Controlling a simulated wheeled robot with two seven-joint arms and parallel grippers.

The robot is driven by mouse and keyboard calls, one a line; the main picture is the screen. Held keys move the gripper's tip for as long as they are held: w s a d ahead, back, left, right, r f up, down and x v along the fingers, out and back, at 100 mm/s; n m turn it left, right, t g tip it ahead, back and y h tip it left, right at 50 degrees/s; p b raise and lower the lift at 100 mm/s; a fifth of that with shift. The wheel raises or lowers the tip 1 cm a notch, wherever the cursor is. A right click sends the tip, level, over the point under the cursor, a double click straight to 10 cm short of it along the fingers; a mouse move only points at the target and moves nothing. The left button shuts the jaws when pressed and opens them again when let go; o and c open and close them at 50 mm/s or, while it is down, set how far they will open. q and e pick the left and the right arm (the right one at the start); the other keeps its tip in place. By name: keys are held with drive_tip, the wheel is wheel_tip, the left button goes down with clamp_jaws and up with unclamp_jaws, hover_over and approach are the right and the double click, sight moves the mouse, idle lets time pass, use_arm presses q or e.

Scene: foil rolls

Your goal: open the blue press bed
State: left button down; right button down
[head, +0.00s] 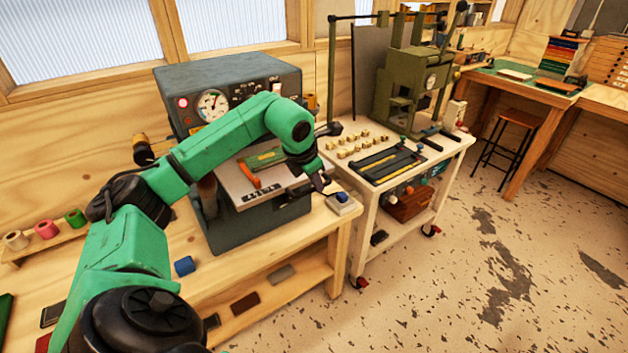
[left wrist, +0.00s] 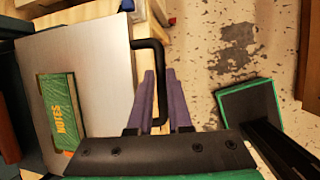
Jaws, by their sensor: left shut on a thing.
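The blue-grey press (head: 228,90) stands on the wooden bench, with a round gauge on its front. Its flat pale metal bed (head: 236,186) shows at the front, and it fills the left of the left wrist view (left wrist: 95,85). A green notes book (left wrist: 62,105) lies on the bed. A black bent handle (left wrist: 158,50) sticks out from the bed's edge. My left gripper (head: 321,184) is at the bed's right end. In the left wrist view its purple fingers (left wrist: 160,85) are shut on the handle. My right gripper is out of view.
An orange-handled tool (head: 250,172) lies on the bed by the book. A small block with a blue top (head: 342,200) sits close by the gripper. A white cart (head: 400,180) with a green machine stands to the right. The floor in front is clear.

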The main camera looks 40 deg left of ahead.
use_arm(q)
drive_tip(key=shift+s+d+f, duration=0.1)
drive_tip(key=shift+s+d, duration=0.1)
drive_tip(key=shift+d, duration=0.3)
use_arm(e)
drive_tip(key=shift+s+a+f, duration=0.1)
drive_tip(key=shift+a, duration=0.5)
use_arm(q)
drive_tip(key=c, duration=1.1)
unclamp_jaws()
drive_tip(key=shift+w, duration=0.15)
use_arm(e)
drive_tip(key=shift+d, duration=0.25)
use_arm(q)
drive_tip(key=shift+a, duration=0.1)
